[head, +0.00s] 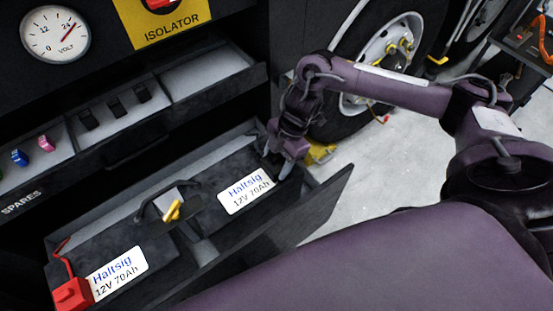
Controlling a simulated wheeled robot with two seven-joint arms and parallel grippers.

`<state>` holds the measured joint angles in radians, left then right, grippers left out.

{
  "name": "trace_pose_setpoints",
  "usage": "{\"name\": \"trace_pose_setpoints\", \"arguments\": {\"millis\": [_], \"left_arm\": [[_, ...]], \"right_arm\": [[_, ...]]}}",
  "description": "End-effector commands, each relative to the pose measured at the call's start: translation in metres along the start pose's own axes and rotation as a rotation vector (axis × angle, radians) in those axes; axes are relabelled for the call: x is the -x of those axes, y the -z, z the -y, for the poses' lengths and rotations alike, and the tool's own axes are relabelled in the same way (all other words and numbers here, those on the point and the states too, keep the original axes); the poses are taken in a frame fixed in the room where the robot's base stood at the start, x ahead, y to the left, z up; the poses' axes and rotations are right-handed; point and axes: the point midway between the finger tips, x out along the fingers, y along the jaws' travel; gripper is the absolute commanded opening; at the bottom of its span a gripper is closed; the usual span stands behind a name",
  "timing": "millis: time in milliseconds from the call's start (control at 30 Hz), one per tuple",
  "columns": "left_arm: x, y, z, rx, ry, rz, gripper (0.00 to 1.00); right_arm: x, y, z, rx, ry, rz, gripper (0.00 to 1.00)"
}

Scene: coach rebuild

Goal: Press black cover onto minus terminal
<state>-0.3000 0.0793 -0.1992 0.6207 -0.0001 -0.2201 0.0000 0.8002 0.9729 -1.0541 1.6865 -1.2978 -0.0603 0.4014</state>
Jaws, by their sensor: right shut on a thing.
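Two dark batteries with white labels sit in a pulled-out tray: the left battery (165,240) and the right battery (215,190). My right gripper (286,160) reaches down to the right end of the right battery. It is shut on a small dark thing there, which looks like the black cover (285,171). The fingers and the dark tray make its edges hard to see. The minus terminal is hidden under the gripper and cover, so I cannot tell whether the cover touches it. A red cover (72,294) sits at the left battery's left end. My left gripper is out of view.
The tray's front wall (320,200) stands close to my right gripper. Behind is a spares drawer (110,115) with black, blue and pink pieces. A wheel (385,50) stands beyond my right arm.

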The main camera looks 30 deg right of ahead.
Motion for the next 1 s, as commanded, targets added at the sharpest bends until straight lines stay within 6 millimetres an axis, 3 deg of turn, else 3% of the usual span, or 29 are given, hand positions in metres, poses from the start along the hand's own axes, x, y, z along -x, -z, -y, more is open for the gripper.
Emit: {"name": "trace_pose_setpoints", "arguments": {"millis": [1000], "left_arm": [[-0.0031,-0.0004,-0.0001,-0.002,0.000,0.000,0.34]], "right_arm": [[-0.0053,-0.0021,-0.0002,-0.001,0.000,0.000,0.32]]}}
